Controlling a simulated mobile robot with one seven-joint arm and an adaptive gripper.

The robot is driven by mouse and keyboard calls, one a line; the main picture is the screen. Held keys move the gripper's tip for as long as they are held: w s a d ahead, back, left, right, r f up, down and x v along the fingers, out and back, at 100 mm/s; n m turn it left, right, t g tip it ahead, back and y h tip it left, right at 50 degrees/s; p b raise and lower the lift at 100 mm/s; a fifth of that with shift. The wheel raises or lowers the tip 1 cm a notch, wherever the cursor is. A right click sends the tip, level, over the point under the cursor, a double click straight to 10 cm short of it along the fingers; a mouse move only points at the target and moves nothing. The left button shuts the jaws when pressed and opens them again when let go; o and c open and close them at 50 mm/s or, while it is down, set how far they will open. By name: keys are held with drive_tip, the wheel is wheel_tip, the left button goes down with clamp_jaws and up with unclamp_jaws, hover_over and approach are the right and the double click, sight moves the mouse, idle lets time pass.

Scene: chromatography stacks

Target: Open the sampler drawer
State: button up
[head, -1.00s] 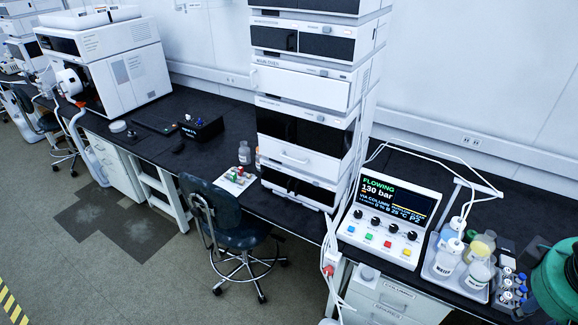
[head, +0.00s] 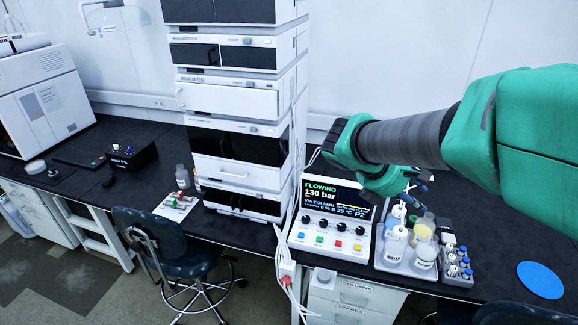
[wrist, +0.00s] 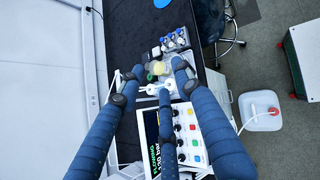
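The white instrument stack (head: 228,98) stands on the dark bench left of centre in the head view. Its lower module has a dark window and, below that, a white drawer front (head: 240,174) with a bar handle (head: 233,173). This looks like the sampler drawer, and it appears shut, flush with the stack. My gripper (head: 412,186) is right of the stack, above the bottles and panel, well away from the drawer. In the wrist view my gripper (wrist: 156,79) has its blue fingers spread, with nothing held between them.
The control panel (head: 332,215), showing "FLOWING 130 bar", stands right of the stack. A tray (head: 390,262) of bottles and a vial rack (head: 457,268) are farther right. A chair (head: 165,245) stands before the bench. White tubing hangs at the bench edge.

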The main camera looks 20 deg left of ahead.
drive_tip(key=w+a+f+n+t+b, duration=0.1)
drive_tip(key=w+a+f+n+t, duration=0.3)
drive_tip(key=a, duration=0.6)
drive_tip(key=w+a+f+n+t, duration=0.1)
drive_tip(key=w+a+f+n, duration=0.2)
drive_tip(key=w+a+n, duration=0.55)
drive_tip(key=w+a+f+n+t+b, duration=0.1)
drive_tip(key=w+a+f+n+t, duration=0.2)
drive_tip(key=a, duration=0.9)
drive_tip(key=s+a+f+n+t+y, duration=0.2)
drive_tip(key=a+f+n, duration=0.3)
drive_tip(key=a, duration=0.6)
drive_tip(key=s+a+f+n+t+y+b, duration=0.1)
drive_tip(key=s+a+f+n+t+y, duration=0.1)
drive_tip(key=a+f+n, duration=0.4)
drive_tip(key=s+a+f+n+t+y, duration=0.2)
drive_tip(key=s+a+f+n+y, duration=0.2)
drive_tip(key=a, duration=1.2)
wheel_tip(320, 180, down, 2)
drive_tip(key=shift+s+a+n+t, duration=0.25)
drive_tip(key=shift+s+n+t, duration=0.15)
drive_tip(key=shift+n, duration=0.35)
drive_tip(key=shift+w, duration=0.1)
drive_tip(key=w+r+b, duration=0.2)
drive_tip(key=w+b, duration=0.1)
drive_tip(key=w, duration=1)
drive_tip(key=shift+w+r, duration=0.2)
drive_tip(key=shift+r, duration=0.1)
clamp_jaws()
